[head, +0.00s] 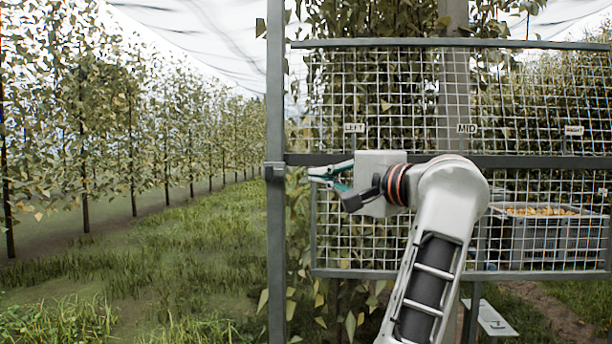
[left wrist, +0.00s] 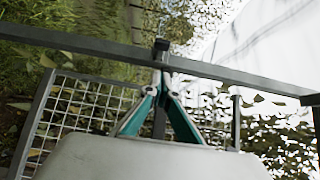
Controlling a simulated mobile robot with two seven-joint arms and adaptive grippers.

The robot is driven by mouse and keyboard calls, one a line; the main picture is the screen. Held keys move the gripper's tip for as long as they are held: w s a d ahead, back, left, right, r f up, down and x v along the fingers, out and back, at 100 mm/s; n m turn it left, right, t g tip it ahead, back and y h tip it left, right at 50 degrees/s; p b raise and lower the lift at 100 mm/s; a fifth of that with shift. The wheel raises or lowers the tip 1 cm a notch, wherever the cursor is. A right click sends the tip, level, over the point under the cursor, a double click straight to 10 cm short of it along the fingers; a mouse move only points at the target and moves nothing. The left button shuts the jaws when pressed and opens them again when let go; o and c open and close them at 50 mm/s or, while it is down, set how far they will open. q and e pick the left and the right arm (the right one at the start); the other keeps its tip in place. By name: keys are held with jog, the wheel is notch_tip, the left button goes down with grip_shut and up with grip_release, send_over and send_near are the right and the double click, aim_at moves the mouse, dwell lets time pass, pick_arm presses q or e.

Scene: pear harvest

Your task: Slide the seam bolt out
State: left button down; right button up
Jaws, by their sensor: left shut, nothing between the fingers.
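A small dark block (head: 274,172) sits on the grey upright post at the left edge of the mesh panels. It looks like the seam bolt or its housing, but I cannot tell how far the bolt reaches. It also shows in the left wrist view (left wrist: 161,44), just beyond the fingertips. My left gripper (head: 313,175), with teal fingers, is shut and empty. It points left at the block from just right of the post. The fingertips also show in the left wrist view (left wrist: 163,78). Whether they touch the block is unclear. My right gripper is out of view.
Wire mesh panels (head: 345,258) fill the right, with a dark rail between them and tags LEFT (head: 354,128) and MID (head: 467,128). Behind the mesh stands a grey crate (head: 540,245) of yellowish fruit. Open grass (head: 190,265) lies left of the post.

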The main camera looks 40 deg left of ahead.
pick_arm(q)
jog(key=v, duration=0.3)
jog(key=shift+w+d+f, duration=0.15)
jog(key=shift+d, duration=0.05)
dwell(0.5)
